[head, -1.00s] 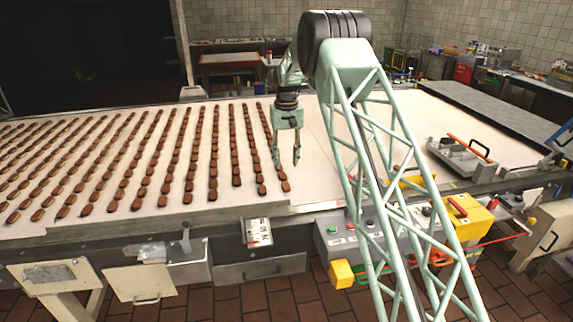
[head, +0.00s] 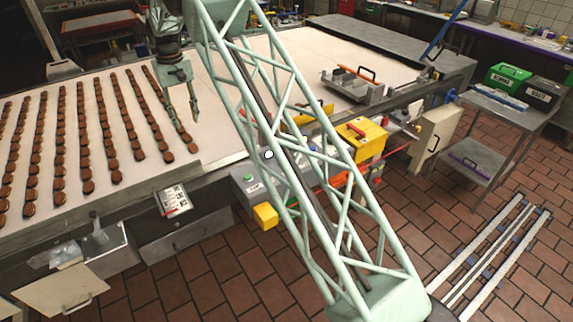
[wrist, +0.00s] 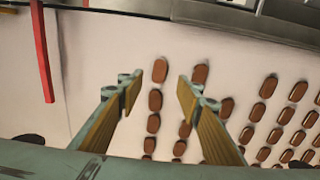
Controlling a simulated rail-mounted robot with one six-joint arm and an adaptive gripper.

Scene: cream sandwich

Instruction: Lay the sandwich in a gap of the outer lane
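Brown oblong sandwiches lie in long lanes on the pale belt (head: 225,130). The rightmost lane in the head view ends near the belt's front edge with a sandwich (head: 193,148). My gripper (head: 185,120) hangs over this lane and partly hides it, so I cannot make out a gap there. The leftmost lane there, with a sandwich (wrist: 160,70), runs between the fingers. A second lane (wrist: 200,75) passes by the right finger. No separate loose sandwich can be told apart.
A control box with a yellow block (head: 362,138) stands at the belt's front. A red bar (wrist: 43,55) shows at left in the wrist view. A steel trolley (head: 505,110) stands right.

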